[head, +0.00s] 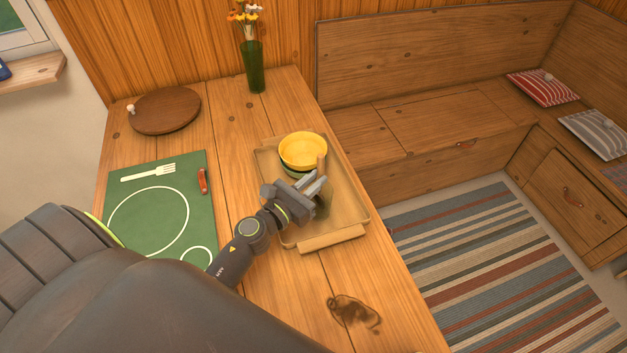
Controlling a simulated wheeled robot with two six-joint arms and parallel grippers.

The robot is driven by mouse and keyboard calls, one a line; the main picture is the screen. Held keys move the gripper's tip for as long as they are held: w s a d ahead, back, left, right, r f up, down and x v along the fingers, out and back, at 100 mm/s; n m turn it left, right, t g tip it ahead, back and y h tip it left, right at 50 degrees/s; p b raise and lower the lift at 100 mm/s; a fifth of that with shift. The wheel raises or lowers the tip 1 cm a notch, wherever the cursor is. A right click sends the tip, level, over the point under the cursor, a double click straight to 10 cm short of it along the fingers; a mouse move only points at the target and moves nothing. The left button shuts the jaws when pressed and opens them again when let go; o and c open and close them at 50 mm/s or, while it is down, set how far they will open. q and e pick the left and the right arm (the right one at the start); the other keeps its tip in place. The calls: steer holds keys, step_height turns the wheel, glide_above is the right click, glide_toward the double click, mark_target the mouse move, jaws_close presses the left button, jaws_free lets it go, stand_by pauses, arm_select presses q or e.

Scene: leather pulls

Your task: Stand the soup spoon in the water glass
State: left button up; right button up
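My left gripper (317,184) is over the wooden tray, just in front of the stacked bowls. Its two fingers point up and to the right in the picture. A narrow, upright tan piece (322,164) shows at the fingertips; it may be the soup spoon's handle, but I cannot tell whether the fingers grip it. A dim, see-through shape (324,209) below the fingers may be the water glass; the gripper partly hides it. My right gripper is not in view.
The tray (350,213) holds a yellow bowl (303,149) on darker ones. A round board (164,111) and green flower vase (255,69) stand behind. The table's right edge borders the floor.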

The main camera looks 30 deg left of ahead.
arm_select(q)
steer(key=o, duration=0.5)
steer(key=shift+c, duration=0.2)
steer(key=shift+s+a+f, duration=0.1)
steer(key=shift+s+f, duration=0.05)
steer(key=shift+s, duration=0.35)
steer(key=b+v, duration=1)
steer(key=v, duration=0.6)
steer(key=shift+s, duration=0.25)
